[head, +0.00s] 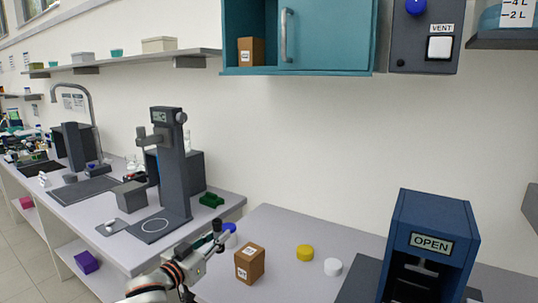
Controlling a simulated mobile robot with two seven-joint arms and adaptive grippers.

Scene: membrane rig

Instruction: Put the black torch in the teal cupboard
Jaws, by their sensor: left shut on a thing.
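My left gripper (217,240) reaches in from the bottom and is shut on a small dark upright thing, which looks like the black torch (217,226). The gripper's fingers hide part of it. The teal cupboard (325,42) hangs on the wall at the top, well above and right of the gripper. Its left part is open and holds a brown labelled box (251,51). A teal door with a grey handle covers its right part. My right gripper is not in view.
On the table stand a brown box (249,263), a yellow lid (305,252), a white lid (333,267) and a dark blue machine (430,240) marked OPEN. A grey stand (172,175) rises left of the gripper. A VENT panel (427,35) adjoins the cupboard's right side.

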